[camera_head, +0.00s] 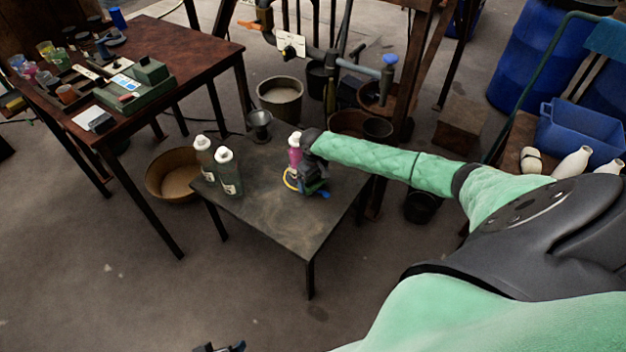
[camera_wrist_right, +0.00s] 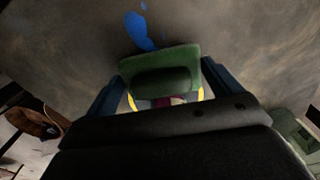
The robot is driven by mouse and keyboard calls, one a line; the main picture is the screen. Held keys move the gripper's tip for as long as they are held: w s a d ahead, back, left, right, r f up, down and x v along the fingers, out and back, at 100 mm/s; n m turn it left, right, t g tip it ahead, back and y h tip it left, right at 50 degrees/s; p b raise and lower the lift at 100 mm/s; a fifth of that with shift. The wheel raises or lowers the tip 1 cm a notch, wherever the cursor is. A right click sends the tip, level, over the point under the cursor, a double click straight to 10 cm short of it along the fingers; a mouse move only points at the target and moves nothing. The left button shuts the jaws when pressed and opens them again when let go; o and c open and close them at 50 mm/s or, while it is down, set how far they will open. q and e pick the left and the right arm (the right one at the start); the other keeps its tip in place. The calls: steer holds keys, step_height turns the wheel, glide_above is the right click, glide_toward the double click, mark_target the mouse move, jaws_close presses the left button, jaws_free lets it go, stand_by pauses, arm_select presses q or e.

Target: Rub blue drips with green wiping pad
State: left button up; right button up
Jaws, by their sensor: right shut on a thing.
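The green wiping pad (camera_wrist_right: 160,68) is held between the fingers of my right gripper (camera_wrist_right: 160,84), which is shut on it. Blue drips (camera_wrist_right: 139,30) lie on the dark table top just beyond the pad's far edge: one long smear and a small spot. I see a narrow gap or bare touch between smear and pad; I cannot tell which. In the head view my right gripper (camera_head: 310,187) is low over the small table (camera_head: 268,215), and the pad is mostly hidden there. A small part of my left gripper (camera_head: 222,347) shows at the bottom edge; its opening is unclear.
A pink bottle (camera_head: 294,150) and a yellow ring (camera_head: 289,180) are close beside my right gripper. Two white-capped bottles (camera_head: 228,172) stand at the table's left side. A metal cup (camera_head: 260,124) is at the back. The table's front part is clear.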

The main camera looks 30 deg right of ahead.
steer(key=shift+f, duration=0.9)
